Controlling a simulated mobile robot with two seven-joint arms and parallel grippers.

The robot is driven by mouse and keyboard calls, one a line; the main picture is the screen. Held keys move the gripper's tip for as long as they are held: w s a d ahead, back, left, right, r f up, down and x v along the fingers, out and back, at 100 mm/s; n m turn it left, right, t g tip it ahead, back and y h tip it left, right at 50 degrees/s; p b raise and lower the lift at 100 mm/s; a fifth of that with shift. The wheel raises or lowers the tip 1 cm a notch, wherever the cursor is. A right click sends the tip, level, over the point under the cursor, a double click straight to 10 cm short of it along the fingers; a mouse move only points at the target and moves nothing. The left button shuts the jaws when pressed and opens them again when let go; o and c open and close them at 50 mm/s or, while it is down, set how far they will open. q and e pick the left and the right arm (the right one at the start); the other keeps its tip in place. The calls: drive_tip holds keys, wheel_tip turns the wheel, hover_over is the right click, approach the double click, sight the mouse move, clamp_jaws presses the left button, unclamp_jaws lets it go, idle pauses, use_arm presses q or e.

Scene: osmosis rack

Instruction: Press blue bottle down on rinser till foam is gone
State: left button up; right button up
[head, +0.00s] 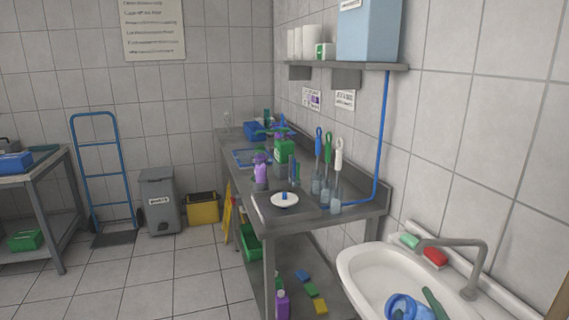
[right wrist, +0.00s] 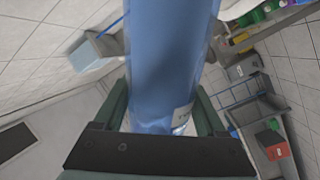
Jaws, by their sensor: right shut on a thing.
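The rinser (head: 284,200), a white disc with a blue middle, sits on a dark tray at the near end of the grey counter. The blue bottle (head: 403,308) shows at the bottom edge of the head view, in front of the white basin, partly cut off. It fills the middle of the right wrist view (right wrist: 168,60). My right gripper (right wrist: 163,105) is shut on it, with a dark green finger on each side. Part of this gripper (head: 435,303) shows beside the bottle. The bottle is apart from the rinser. I cannot make out foam. My left gripper is out of view.
Brushes in clear holders (head: 337,190) stand right of the rinser. A purple spray bottle (head: 261,172) and a green one (head: 284,152) stand behind it. A blue hose (head: 383,140) hangs from the wall tank. A grey tap (head: 470,250) arches over the basin (head: 352,262).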

drive_tip(key=shift+n, duration=0.7)
drive_tip(key=n, duration=0.5)
drive_tip(key=shift+n, duration=0.3)
drive_tip(key=shift+n, duration=0.3)
drive_tip(key=n, duration=0.5)
drive_tip(key=shift+n, duration=0.3)
